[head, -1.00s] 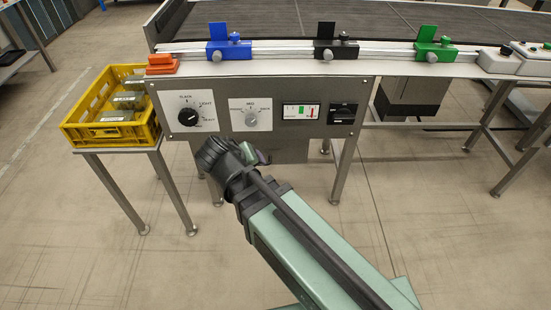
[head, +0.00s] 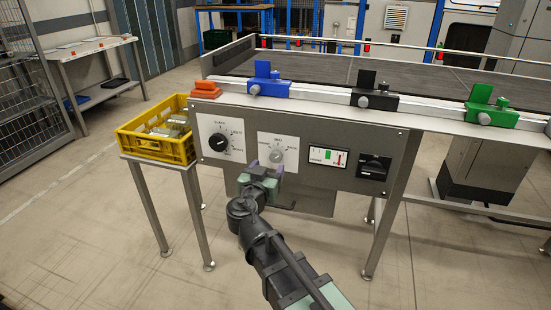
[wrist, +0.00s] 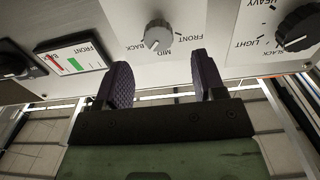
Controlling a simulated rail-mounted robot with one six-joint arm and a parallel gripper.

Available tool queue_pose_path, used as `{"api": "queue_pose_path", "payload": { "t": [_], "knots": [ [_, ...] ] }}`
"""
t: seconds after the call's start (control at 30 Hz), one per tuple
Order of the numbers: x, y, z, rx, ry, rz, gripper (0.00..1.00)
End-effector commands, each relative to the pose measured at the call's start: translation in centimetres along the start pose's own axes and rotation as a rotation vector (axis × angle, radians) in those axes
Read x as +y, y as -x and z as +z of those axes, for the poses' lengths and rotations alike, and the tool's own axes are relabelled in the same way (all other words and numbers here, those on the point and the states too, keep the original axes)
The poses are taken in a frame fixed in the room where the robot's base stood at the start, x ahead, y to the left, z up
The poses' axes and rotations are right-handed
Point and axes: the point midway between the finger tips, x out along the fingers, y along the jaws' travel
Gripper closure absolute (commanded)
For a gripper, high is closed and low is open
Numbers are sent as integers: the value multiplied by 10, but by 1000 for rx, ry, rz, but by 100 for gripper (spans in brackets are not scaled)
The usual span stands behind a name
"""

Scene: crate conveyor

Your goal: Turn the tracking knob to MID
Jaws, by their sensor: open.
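The tracking knob (head: 276,156) is a small grey knob on a white plate on the grey control panel, labelled MID at the top with a word on each side. The wrist view shows this knob (wrist: 158,34) upside down, with FRONT right, BACK left and MID below; I cannot tell its pointer's exact angle. My gripper (head: 265,168) is open and empty, just below and in front of the knob in the head view. In the wrist view its purple fingers (wrist: 160,70) point at the panel, spread either side of the knob's line, apart from it.
A black slack knob (head: 216,141) is left of the tracking knob. A meter (head: 328,156) with a green band and red mark, and a black switch (head: 372,166), are right. Blue (head: 268,84), black (head: 372,94) and green (head: 486,110) clamps line the rail above. A yellow crate (head: 188,149) stands left.

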Motion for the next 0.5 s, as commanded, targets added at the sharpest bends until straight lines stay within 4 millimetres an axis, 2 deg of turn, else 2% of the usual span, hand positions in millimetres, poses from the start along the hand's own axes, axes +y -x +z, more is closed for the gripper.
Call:
{"api": "queue_pose_path", "payload": {
  "t": [0.03, 0.2, 0.33, 0.5],
  "knots": [
    [-1, -16, 0, 0, 0, 4, 37],
    [-1, -51, 0, -1, 1, 4, 37],
    [0, -64, 0, -1, 1, 1, 37],
    [1, -65, 0, -1, 1, 1, 37]
  ]
}}
